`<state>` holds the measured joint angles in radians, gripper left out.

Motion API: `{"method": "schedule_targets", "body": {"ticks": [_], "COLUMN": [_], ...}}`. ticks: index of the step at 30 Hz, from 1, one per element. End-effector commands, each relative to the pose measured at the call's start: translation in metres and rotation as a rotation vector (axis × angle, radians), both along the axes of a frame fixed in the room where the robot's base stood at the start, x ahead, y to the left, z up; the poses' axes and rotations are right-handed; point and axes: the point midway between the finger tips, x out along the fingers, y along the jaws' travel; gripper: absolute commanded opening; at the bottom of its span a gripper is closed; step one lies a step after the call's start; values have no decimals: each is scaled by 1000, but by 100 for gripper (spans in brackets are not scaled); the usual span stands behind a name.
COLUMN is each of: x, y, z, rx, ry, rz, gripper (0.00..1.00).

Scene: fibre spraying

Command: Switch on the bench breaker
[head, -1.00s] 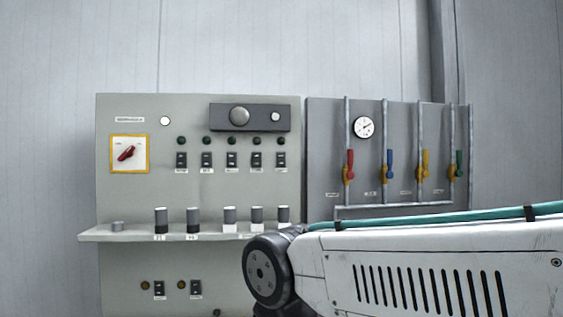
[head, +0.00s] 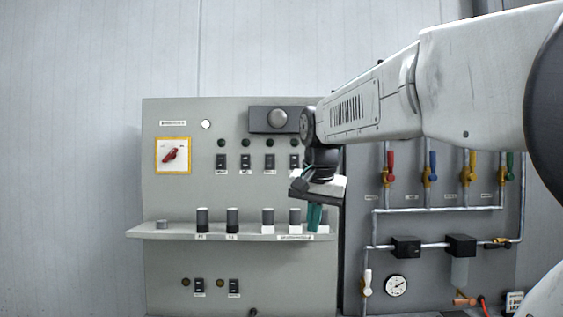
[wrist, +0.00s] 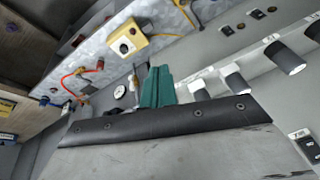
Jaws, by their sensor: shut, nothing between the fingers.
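The grey control panel (head: 200,256) has an upper row of black rocker switches (head: 245,162) and a lower pair of switches (head: 199,286) below its shelf. Their labels are too small to read, so I cannot tell which is the bench breaker. A red rotary switch (head: 171,156) sits in a yellow-edged plate at upper left. My gripper (head: 314,222) has teal fingers, shut and empty, pointing down in front of the shelf's right end. In the wrist view, my gripper (wrist: 157,85) also shows. A switch (wrist: 308,146) lies at lower right there.
Several dark cylindrical knobs stand on the shelf (head: 180,231), some hidden behind my gripper. To the right, a pipe board carries coloured valves (head: 430,170) and a gauge (head: 396,286). A yellow button box (wrist: 128,40) sits on a metal bench in the wrist view.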

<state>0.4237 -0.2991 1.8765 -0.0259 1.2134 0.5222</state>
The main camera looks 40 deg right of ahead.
Motion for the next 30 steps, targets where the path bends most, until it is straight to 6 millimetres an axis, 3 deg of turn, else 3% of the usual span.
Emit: {"method": "schedule_targets", "body": {"ticks": [1, 6, 9, 13, 16, 30], "x": [15, 53, 64, 69, 68, 68], "y": [-24, -88, -110, -114, -114, -113], "z": [23, 104, 148, 193, 207, 205], "rx": [7, 65, 121, 203, 259, 316], "ry": [-50, -266, -398, -541, -597, -623], "rz": [-113, -515, -715, -896, -995, -1094], "gripper": [0, 0, 0, 0, 0, 0]}}
